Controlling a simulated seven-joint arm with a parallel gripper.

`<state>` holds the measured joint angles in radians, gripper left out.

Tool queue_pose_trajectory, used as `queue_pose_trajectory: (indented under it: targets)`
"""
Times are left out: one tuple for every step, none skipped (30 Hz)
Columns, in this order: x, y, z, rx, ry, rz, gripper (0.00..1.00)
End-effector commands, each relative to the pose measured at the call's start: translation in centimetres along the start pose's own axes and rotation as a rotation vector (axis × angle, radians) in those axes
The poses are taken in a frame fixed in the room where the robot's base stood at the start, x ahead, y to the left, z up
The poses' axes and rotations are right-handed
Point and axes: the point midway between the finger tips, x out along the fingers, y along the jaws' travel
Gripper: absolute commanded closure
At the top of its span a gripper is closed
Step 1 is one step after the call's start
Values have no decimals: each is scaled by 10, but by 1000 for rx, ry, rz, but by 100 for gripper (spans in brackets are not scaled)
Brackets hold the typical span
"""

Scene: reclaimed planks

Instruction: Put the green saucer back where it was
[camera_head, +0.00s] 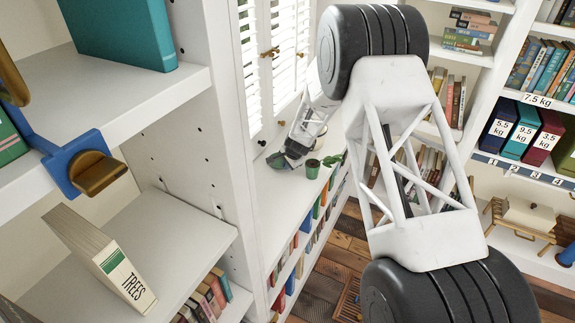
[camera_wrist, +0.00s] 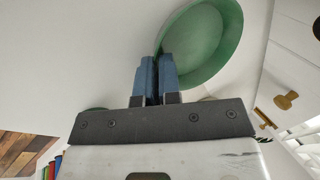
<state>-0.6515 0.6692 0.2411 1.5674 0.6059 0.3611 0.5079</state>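The green saucer (camera_wrist: 210,40) is a shallow round dish seen above and to the right of my fingers in the wrist view. My gripper (camera_wrist: 158,60) has two blue fingers close together, with the saucer's left rim running in between them. In the head view the saucer (camera_head: 279,160) is at the end of my gripper (camera_head: 288,156), over the white ledge (camera_head: 275,205) by the shutters. Whether it touches the ledge is unclear.
A small green pot (camera_head: 312,169) and a leafy green thing (camera_head: 332,160) stand on the ledge to the right of the saucer. White shutters (camera_head: 270,60) with knobs are behind. A bookshelf upright (camera_head: 230,130) is at left. Bare ledge lies in front.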

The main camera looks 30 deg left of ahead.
Motion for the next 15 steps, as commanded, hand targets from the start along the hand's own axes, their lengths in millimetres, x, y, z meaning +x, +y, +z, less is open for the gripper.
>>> queue_pose_trajectory:
  targets:
    - [0, 0, 0, 0, 0, 0, 100]
    - [0, 0, 0, 0, 0, 0, 100]
    - [0, 0, 0, 0, 0, 0, 100]
    - [1, 0, 0, 0, 0, 0, 100]
    - [1, 1, 0, 0, 0, 0, 100]
    - [2, 1, 0, 0, 0, 0, 100]
    - [3, 1, 0, 0, 0, 0, 94]
    - [2, 1, 0, 0, 0, 0, 90]
    - [2, 1, 0, 0, 0, 0, 83]
    - [2, 1, 0, 0, 0, 0, 79]
    - [2, 1, 0, 0, 0, 0, 74]
    - [2, 1, 0, 0, 0, 0, 70]
    - [2, 1, 0, 0, 0, 0, 70]
    - [2, 1, 0, 0, 0, 0, 70]
    - [2, 1, 0, 0, 0, 0, 70]
